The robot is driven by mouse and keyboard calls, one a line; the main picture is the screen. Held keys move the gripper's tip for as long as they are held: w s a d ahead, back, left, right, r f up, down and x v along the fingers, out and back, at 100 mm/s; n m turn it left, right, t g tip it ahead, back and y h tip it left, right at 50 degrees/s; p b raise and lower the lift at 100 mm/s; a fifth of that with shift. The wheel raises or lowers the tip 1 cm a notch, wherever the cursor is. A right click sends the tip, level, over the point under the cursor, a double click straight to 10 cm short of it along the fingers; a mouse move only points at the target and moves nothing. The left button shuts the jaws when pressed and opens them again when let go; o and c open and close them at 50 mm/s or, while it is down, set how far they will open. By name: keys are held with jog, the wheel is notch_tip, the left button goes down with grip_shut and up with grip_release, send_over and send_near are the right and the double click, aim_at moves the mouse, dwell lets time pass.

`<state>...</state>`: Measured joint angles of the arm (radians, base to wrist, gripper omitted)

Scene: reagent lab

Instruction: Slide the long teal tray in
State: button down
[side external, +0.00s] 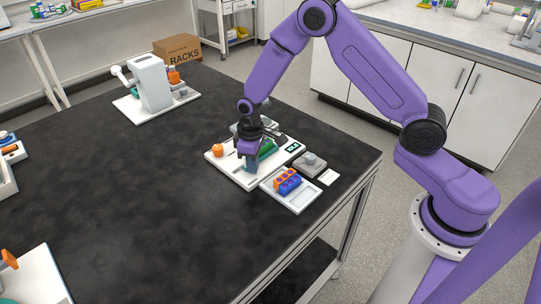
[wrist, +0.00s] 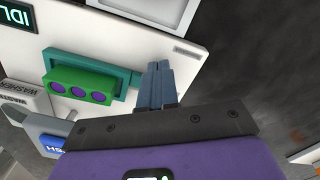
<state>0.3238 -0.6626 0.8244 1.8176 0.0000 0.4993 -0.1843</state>
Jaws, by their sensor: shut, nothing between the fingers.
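A long teal tray (wrist: 88,59) lies on a white instrument base (wrist: 185,75) in the wrist view. A green rack (wrist: 98,96) with purple round tops sits on or against the tray. In the side view the tray (side external: 267,149) shows partly behind my gripper (side external: 250,166), low over the white base (side external: 223,168). In the wrist view my gripper (wrist: 157,66) has its blue-grey fingers together, empty, just beside the tray's right end. I cannot tell whether they touch it. My gripper hides part of the tray in the side view.
A dark display (wrist: 18,14) is on the base. An orange knob (side external: 217,150) stands at its left. A blue rack with orange tops (side external: 287,181) sits on a pale tray (side external: 303,198) close by. A white instrument (side external: 152,83) stands farther back.

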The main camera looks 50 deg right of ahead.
aim_at(244, 165)
jog(key=shift+w, duration=0.1)
jog(key=shift+w, duration=2.15)
jog(key=shift+s, duration=0.2)
jog(key=shift+s, duration=0.45)
jog(key=shift+r, duration=3.5)
